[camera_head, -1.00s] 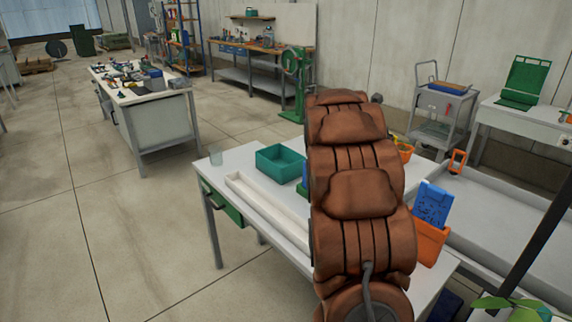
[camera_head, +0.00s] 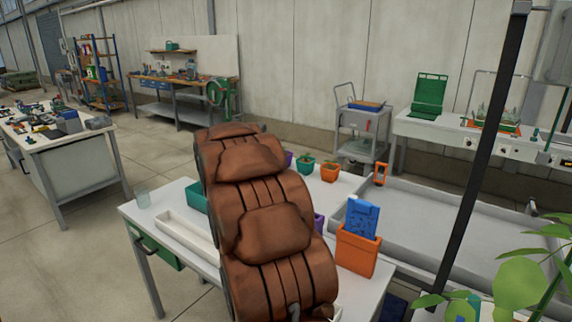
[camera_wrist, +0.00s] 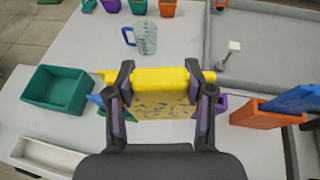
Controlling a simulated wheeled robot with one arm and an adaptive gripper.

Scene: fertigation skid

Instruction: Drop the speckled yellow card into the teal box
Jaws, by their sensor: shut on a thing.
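The speckled yellow card (camera_wrist: 160,104) is in the wrist view, with a plain yellow band along its far side. My gripper (camera_wrist: 160,84) is shut on it, one finger on each side. The teal box (camera_wrist: 57,88) stands on the white table, left of my gripper and apart from the card; its inside looks empty. In the head view the teal box (camera_head: 196,198) shows only partly, beside my brown-covered arm. The arm hides my gripper and the card there.
A white tray (camera_head: 187,237) lies near the teal box. An orange bin (camera_head: 357,251) holding a blue speckled item (camera_head: 361,217) stands right of my arm. A clear jug (camera_wrist: 145,38) and several small pots are at the table's back. Purple and blue objects are partly hidden beneath the card.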

